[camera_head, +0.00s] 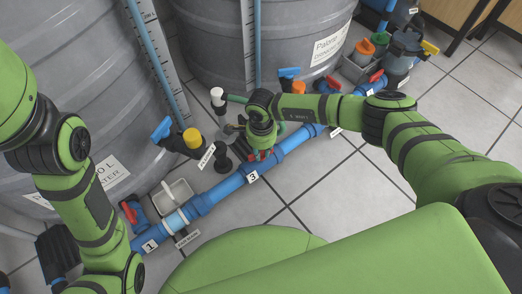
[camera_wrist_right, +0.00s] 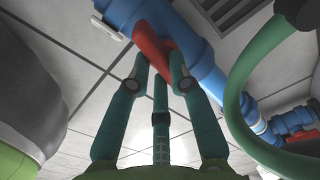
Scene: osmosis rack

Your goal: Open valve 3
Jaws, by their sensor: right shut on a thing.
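The blue pipe (camera_head: 229,186) runs diagonally along the floor and carries a label "3" (camera_head: 253,177) beside valve 3. My right gripper (camera_head: 262,153) reaches down to the valve, hiding most of it in the head view. In the right wrist view the red handle of valve 3 (camera_wrist_right: 153,46) lies at a slant to the blue pipe (camera_wrist_right: 201,66). My right gripper (camera_wrist_right: 159,72) is shut on this handle, with its fingers around the handle's near end. The left arm enters at the left, but its gripper is outside the view.
Valve 1 with a red handle (camera_head: 129,211) stands at the lower left by its label "1" (camera_head: 150,245). Large grey tanks (camera_head: 207,42) stand behind the pipe. A green hose (camera_wrist_right: 240,105) curves close to the right of my right gripper. Tiled floor (camera_head: 345,190) is clear in front.

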